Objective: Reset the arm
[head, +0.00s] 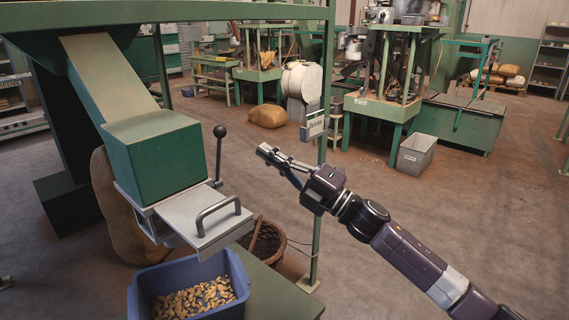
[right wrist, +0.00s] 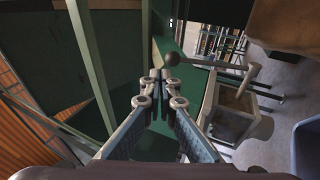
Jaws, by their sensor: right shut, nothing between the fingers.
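My right gripper (head: 265,151) is shut and empty, held in the air right of the green hopper (head: 155,155) and close to the green post (head: 325,120). In the right wrist view its fingers (right wrist: 160,78) meet at the tips with nothing between them. The hopper has a lever with a round black knob (head: 220,131), which also shows in the right wrist view (right wrist: 172,59), beyond the fingertips. Below the hopper is a grey metal drawer-like gate (head: 195,213) with a handle. My left gripper is not in view.
A blue bin (head: 240,272) with nuts (head: 195,298) stands on a green table (head: 275,290) under the gate. A wicker basket (head: 268,240) is behind it. A sack (head: 118,215) leans beside the hopper. The floor at right is open around my arm.

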